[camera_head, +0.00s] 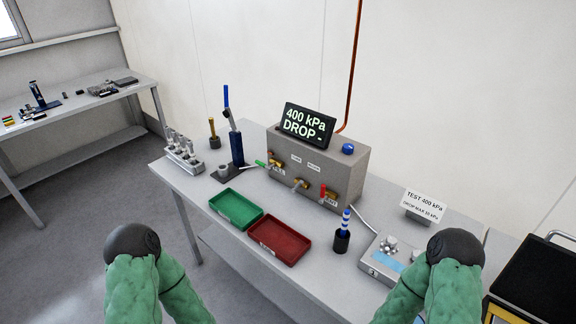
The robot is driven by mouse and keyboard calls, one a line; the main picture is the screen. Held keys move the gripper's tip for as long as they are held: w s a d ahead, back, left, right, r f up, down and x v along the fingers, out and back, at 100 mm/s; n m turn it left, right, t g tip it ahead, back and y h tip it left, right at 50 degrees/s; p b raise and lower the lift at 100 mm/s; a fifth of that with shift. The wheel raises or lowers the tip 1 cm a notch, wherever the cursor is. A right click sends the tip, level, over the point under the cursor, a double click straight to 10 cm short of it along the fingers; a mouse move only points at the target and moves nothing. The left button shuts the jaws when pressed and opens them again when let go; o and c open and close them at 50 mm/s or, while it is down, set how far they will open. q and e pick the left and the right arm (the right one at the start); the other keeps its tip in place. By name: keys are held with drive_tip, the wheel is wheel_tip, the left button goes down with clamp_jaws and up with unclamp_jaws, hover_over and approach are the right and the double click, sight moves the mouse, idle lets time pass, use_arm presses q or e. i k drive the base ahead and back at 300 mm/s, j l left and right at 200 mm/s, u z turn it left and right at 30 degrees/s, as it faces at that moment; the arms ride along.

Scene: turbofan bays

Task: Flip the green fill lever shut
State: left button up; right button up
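The green fill lever (261,163) is small and sits on a brass valve at the left end of the grey test box (345,165). Its handle points out to the left, away from the valve body. At this size I cannot tell for sure whether the valve is open or shut. Both my arms show only as green-sleeved parts with dark round joints at the bottom left and bottom right. No gripper fingers show, and nothing of mine touches the lever.
A red-handled valve (323,191) and a middle brass valve (300,184) share the box front. A display (307,123) stands on top. A blue-handled pump (235,148) stands left of the lever. Green (235,209) and red (279,240) trays lie in front.

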sight(261, 164)
drive_tip(key=i+j+z, duration=0.15)
drive_tip(key=j+z, duration=0.95)
drive_tip(key=j, duration=0.2)
